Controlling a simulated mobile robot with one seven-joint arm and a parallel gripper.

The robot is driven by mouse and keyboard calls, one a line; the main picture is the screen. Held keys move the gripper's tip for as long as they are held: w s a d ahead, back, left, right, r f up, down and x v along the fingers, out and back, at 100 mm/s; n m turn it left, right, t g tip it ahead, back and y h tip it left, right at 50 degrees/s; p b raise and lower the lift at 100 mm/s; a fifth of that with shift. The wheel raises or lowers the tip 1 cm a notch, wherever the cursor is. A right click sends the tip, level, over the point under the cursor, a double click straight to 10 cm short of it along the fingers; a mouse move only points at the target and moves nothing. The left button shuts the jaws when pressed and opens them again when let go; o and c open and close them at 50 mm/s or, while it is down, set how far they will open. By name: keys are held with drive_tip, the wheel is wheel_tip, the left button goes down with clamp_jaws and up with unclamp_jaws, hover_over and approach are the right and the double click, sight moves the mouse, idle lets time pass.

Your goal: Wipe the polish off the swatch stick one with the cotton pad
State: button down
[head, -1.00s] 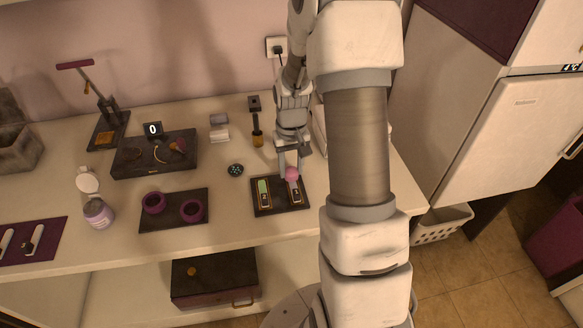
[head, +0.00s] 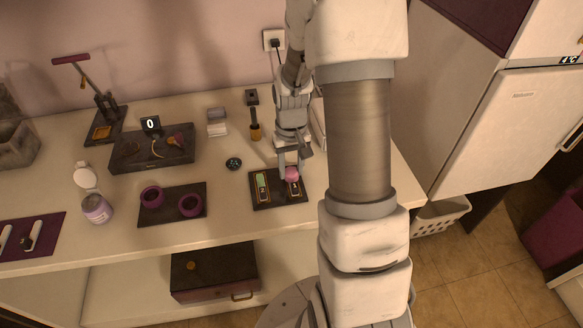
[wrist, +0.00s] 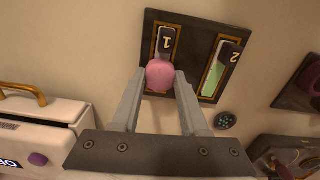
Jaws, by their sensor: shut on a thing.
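Swatch stick one (wrist: 165,40), marked "1", lies in a gold-framed slot of a dark holder (wrist: 193,22). The head view shows the same holder (head: 279,203) near the table's front edge. The pink cotton pad (wrist: 160,75) is over the polish end of stick one and hides it. I cannot tell whether any polish colour is left there or how firmly the pad touches. My gripper (wrist: 160,82) is shut on the pad, pointing down in the head view. Stick two (wrist: 217,72), with green polish, lies in the slot beside it.
A small black round object (head: 234,164) is left of the holder. A white appliance (wrist: 40,130) is close to my gripper.

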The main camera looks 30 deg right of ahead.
drive_tip(key=shift+w+d, duration=0.2)
drive_tip(key=shift+w, duration=0.5)
drive_tip(key=shift+w+d, duration=0.2)
drive_tip(key=shift+w, duration=0.5)
drive_tip(key=shift+r+p, duration=1.9)
drive_tip(key=shift+r, duration=0.6)
